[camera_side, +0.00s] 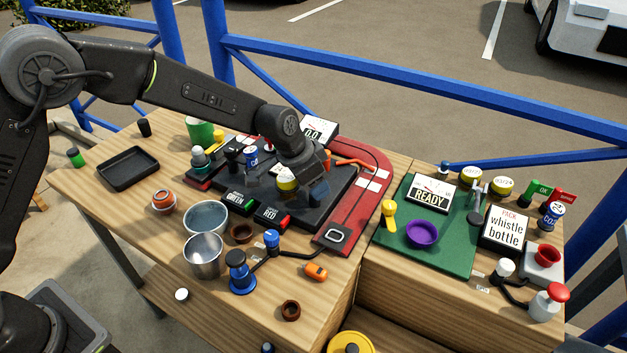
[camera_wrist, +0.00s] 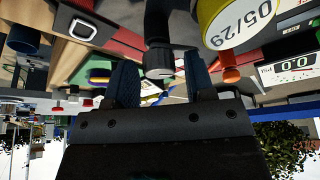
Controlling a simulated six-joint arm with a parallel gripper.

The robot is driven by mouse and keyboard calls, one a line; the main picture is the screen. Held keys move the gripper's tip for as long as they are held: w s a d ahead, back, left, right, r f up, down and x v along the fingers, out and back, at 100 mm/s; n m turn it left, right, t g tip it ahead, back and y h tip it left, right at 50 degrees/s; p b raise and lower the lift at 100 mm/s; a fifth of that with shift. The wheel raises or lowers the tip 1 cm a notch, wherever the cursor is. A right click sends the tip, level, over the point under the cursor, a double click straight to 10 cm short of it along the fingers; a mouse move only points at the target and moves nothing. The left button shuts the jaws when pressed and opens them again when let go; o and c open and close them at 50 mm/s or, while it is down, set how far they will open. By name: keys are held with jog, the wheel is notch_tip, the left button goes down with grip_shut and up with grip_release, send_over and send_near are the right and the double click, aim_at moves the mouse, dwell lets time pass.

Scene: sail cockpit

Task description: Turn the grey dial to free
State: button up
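My gripper (camera_side: 312,182) is over the black panel (camera_side: 225,205) with the red border, beside a yellow-and-white can (camera_side: 287,182). In the wrist view the two dark blue fingers of my gripper (camera_wrist: 160,82) stand well apart, so it is open. A black stalk with a grey end (camera_wrist: 159,62) shows between and beyond the fingers; I cannot tell whether this is the grey dial or whether the fingers touch it. No grey dial or "free" mark can be made out for certain in the side view, where my arm hides part of the panel.
The yellow can marked 05/29 (camera_wrist: 236,22) is close to the fingers. Metal cups (camera_side: 203,257) stand in front. A green mat (camera_side: 450,258) lies right, with a purple bowl (camera_side: 421,234).

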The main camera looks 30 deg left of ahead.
jog(key=shift+o, duration=0.5)
jog(key=shift+r, duration=0.1)
jog(key=v, duration=1.3)
jog(key=shift+r, duration=0.3)
jog(key=shift+s, duration=0.1)
jog(key=s+a+r+n+t+y, duration=0.1)
jog(key=s+a+r+n, duration=0.1)
jog(key=s+a+r, duration=0.3)
jog(key=s+a+r+n, duration=0.1)
jog(key=s+a+r, duration=0.15)
jog(key=s, duration=0.45)
jog(key=s+a+f+n, duration=0.1)
jog(key=s+a+n, duration=0.1)
jog(key=s, duration=0.5)
jog(key=s+a+f+n+y, duration=0.1)
jog(key=s+a, duration=0.3)
jog(key=s, duration=0.4)
jog(key=shift+a+f+n+t+y, duration=0.3)
jog(key=shift+f+n+t, duration=0.1)
jog(key=shift+f, duration=0.05)
